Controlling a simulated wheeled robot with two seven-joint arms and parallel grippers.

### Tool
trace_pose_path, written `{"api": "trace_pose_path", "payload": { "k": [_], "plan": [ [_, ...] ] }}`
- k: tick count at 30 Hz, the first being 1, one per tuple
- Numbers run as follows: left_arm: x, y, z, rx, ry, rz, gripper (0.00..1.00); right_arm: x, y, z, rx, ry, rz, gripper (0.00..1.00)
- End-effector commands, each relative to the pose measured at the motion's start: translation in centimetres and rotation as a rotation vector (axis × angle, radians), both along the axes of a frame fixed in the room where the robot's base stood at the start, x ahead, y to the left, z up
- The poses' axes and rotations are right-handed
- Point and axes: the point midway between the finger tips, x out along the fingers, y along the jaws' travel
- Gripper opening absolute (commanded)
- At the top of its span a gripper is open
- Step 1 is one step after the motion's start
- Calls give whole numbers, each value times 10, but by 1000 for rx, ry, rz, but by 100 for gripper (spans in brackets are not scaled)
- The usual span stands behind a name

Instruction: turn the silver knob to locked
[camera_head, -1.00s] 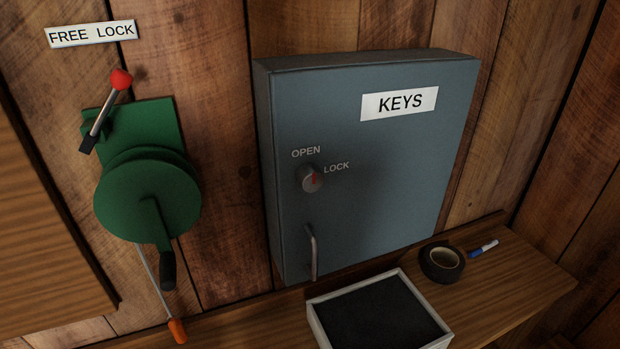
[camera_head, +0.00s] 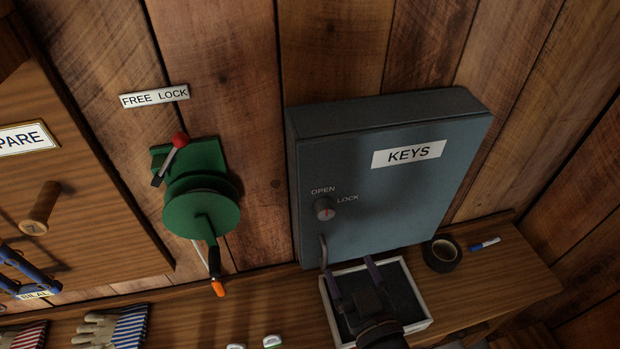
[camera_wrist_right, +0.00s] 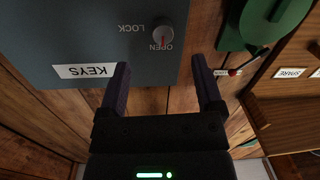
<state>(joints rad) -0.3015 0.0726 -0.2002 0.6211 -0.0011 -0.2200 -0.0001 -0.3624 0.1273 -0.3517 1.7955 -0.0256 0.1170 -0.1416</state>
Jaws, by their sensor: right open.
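The silver knob (camera_head: 324,209) is a small round dial with a red mark on the front of the blue-grey key cabinet (camera_head: 400,200). OPEN is printed above it and LOCK to its right. In the right wrist view, which is upside down, the knob (camera_wrist_right: 160,38) shows its red mark on the side toward OPEN. My right gripper (camera_head: 352,270) is open and empty, below the knob and apart from it, in front of the tray. Its two fingers (camera_wrist_right: 160,68) also show in the wrist view, with the knob beyond the gap between them. My left gripper is out of view.
A cabinet handle (camera_head: 323,252) sits just below the knob. A green winch (camera_head: 200,213) with a red-tipped lever is on the wall at left. On the shelf are a dark-lined tray (camera_head: 421,300), black tape (camera_head: 441,255), a marker (camera_head: 485,243) and striped gloves (camera_head: 128,327).

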Motion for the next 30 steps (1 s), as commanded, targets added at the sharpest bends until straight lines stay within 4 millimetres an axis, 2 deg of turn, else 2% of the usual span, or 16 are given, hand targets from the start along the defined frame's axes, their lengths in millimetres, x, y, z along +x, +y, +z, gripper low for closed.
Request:
{"api": "trace_pose_path", "payload": {
  "k": [1, 3, 5, 12, 15, 19, 26, 27, 30],
  "plan": [
    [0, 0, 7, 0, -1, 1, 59, 1, 2, 17, 10, -29, 3, 85],
    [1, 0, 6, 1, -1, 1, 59, 6, 4, 22, 16, -47, 5, 85],
    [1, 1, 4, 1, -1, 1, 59, 15, 8, 21, 17, -50, 4, 85],
    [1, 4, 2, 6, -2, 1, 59, 69, 30, 19, 16, -47, 5, 85],
    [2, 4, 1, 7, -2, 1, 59, 84, 35, 19, 15, -46, 4, 85],
    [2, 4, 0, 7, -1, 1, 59, 92, 39, 19, 16, -44, 4, 85],
    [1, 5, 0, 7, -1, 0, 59, 93, 39, 19, 15, -43, 4, 85],
    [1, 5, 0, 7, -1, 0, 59, 93, 39, 19, 15, -42, 4, 80],
    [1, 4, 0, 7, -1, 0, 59, 93, 39, 18, 14, -43, 4, 59]
  ]
}}
